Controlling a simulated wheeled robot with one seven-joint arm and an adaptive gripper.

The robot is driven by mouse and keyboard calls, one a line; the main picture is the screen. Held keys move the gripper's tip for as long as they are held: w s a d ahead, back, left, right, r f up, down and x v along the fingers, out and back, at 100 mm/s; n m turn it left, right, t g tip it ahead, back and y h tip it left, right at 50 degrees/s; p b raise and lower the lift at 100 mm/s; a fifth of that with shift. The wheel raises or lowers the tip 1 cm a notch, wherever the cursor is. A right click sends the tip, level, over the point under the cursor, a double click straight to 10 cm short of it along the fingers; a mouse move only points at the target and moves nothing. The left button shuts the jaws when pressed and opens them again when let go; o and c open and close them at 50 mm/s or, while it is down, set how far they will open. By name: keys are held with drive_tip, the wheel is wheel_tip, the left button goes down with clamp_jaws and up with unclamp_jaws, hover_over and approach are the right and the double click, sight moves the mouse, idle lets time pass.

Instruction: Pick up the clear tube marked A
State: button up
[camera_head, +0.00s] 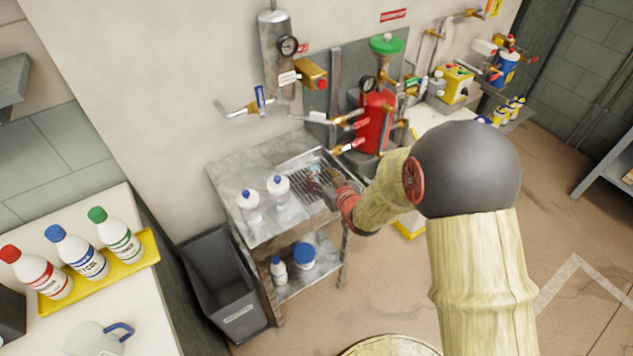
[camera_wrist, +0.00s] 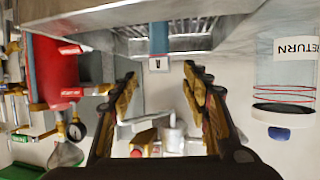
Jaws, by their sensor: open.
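In the wrist view my gripper (camera_wrist: 160,76) is open, with one finger on each side of the picture's middle. Between and beyond the fingertips is a narrow blue upright thing (camera_wrist: 159,38) with a small white label (camera_wrist: 158,64). It may be the tube marked A, but the mark is too small to read. It stands at the grated metal tray (camera_wrist: 205,42), and no contact with my fingers shows. In the head view my gripper (camera_head: 325,183) is over the tray (camera_head: 300,160) on the metal bench, and small things there are partly hidden by it.
A clear container marked RETURN (camera_wrist: 286,75) stands close to the right finger in the wrist view. Blue-capped bottles (camera_head: 278,192) stand on the metal bench (camera_head: 226,178). A red tank (camera_head: 374,122) and wall valves (camera_head: 347,122) are close behind. A grey bin (camera_head: 222,280) stands left.

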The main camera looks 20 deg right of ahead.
sight(312, 165)
drive_tip(key=x, duration=0.2)
drive_tip(key=b+x, duration=0.1)
drive_tip(key=x, duration=0.1)
drive_tip(key=b+x, duration=0.1)
drive_tip(key=x, duration=0.2)
drive_tip(key=shift+r, duration=0.3)
drive_tip(key=shift+c, duration=0.7)
clamp_jaws()
